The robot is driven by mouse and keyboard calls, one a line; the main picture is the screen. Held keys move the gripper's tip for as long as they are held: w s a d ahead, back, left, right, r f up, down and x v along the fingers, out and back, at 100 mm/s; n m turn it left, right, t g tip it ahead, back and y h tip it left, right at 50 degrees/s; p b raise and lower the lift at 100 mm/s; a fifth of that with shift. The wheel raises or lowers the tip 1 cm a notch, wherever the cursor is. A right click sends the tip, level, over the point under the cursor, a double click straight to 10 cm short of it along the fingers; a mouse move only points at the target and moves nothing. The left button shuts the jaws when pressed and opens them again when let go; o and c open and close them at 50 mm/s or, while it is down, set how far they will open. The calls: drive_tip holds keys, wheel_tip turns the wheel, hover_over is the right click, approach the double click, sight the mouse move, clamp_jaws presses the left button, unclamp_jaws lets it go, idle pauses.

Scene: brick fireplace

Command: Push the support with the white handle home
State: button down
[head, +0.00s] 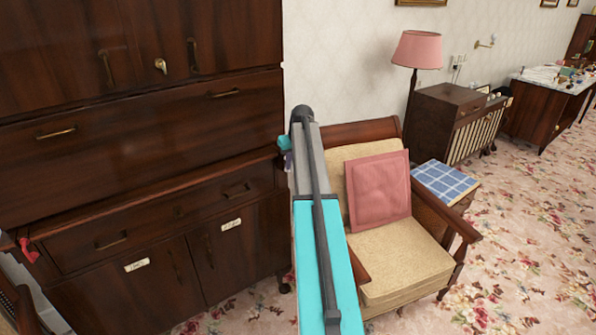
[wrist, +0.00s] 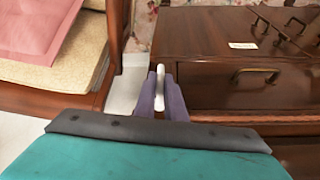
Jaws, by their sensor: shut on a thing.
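The white handle (wrist: 160,76) shows in the wrist view, upright between the two purple fingertips. My gripper (wrist: 161,98) is shut on it, beside the dark wooden cabinet (wrist: 225,50). The support behind the handle is mostly hidden by the fingers, so I cannot tell how far it sticks out. In the head view my gripper (head: 286,158) is at the right edge of the cabinet (head: 130,180), around the height of its ledge. My arm hides the handle there.
A red handle-like piece (head: 30,251) juts at the cabinet's left end. A wooden armchair (head: 400,262) with a pink cushion (head: 377,190) stands close on the right. A blue checked cloth (head: 446,182) lies beyond it. Open carpet (head: 530,250) is at far right.

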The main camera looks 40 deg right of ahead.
sight(284, 157)
drive_tip(key=w, duration=0.5)
drive_tip(key=shift+d, duration=0.4)
drive_tip(key=shift+r, duration=0.15)
drive_tip(key=shift+w, duration=0.15)
drive_tip(key=c, duration=1.9)
unclamp_jaws()
drive_tip(key=shift+o, duration=0.2)
drive_tip(key=shift+a+f, duration=0.2)
drive_tip(key=shift+f, duration=0.05)
drive_tip(key=shift+r, duration=0.1)
drive_tip(key=b+v, duration=0.3)
drive_tip(key=v, duration=1.1)
drive_tip(key=shift+d, duration=0.3)
